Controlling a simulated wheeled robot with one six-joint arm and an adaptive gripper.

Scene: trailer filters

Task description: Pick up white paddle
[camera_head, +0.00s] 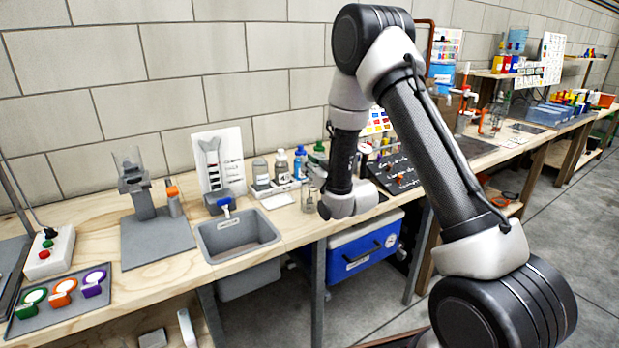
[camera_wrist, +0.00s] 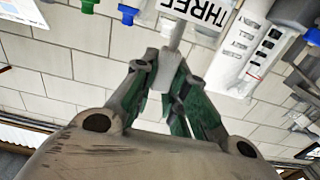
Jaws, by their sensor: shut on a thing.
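In the wrist view my gripper (camera_wrist: 166,72) has its green-padded fingers closed around a narrow pale stem (camera_wrist: 177,30), which looks like the white paddle's handle. A white card marked "THREE" (camera_wrist: 206,12) lies right beside the stem's upper end; I cannot tell whether the two are joined. The rest of the held thing is hidden or out of frame. In the head view my wrist hangs over the bench near its front edge, and the fingers and what they hold are hidden behind it.
A grey sink (camera_head: 238,236) is set in the wooden bench left of my wrist. Bottles (camera_head: 281,165) and a white upright board (camera_head: 218,160) stand behind. A dark sloped panel (camera_head: 398,173) is to the right. A blue cooler (camera_head: 362,246) sits below the bench.

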